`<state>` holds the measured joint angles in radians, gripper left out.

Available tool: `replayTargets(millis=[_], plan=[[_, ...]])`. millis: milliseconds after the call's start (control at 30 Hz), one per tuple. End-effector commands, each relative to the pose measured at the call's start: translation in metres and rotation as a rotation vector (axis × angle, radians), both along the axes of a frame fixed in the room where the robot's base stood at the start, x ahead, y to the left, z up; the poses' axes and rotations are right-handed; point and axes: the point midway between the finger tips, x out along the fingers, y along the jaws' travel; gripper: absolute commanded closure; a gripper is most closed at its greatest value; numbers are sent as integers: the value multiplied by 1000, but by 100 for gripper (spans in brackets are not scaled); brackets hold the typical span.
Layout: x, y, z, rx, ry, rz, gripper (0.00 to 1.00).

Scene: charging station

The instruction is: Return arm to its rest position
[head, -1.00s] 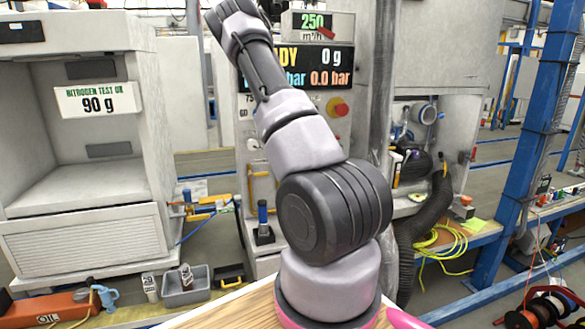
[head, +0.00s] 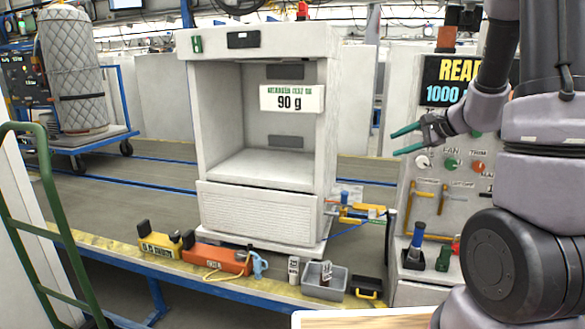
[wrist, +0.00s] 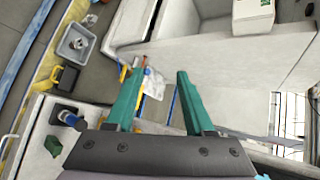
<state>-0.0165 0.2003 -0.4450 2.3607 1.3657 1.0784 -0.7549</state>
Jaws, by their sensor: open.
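My gripper (head: 408,140) is in the right part of the head view, in front of the control panel with the FAN and TRIM knobs. Its two green fingers are spread apart and point left, with nothing between them. The fingers also show in the wrist view (wrist: 160,100), open and empty, with the white cabinet beyond them. My arm runs down the right side of the head view. Its upper part is cut off by the picture's edge.
The white cabinet (head: 258,210) with the 90 g sign stands left of my gripper. A green-framed cart (head: 60,240) is at the far left.

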Motion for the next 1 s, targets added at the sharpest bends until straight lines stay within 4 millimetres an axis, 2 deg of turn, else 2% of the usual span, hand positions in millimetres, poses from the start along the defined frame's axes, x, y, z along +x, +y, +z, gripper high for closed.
replayTargets(millis=[33, 100, 200, 300, 433, 600, 800, 1000], plan=[[-16, 19, 22, -15, -13, 74, 47], [-41, 42, 42, -50, -14, 172, 47], [-79, 66, 65, -131, -19, 298, 47], [-118, 81, 83, -241, -30, 404, 47], [-164, 88, 99, -427, -53, 504, 47], [-211, 80, 115, -698, -97, 559, 47], [-238, 65, 128, -924, -141, 548, 47], [-244, 60, 132, -984, -150, 539, 47]])
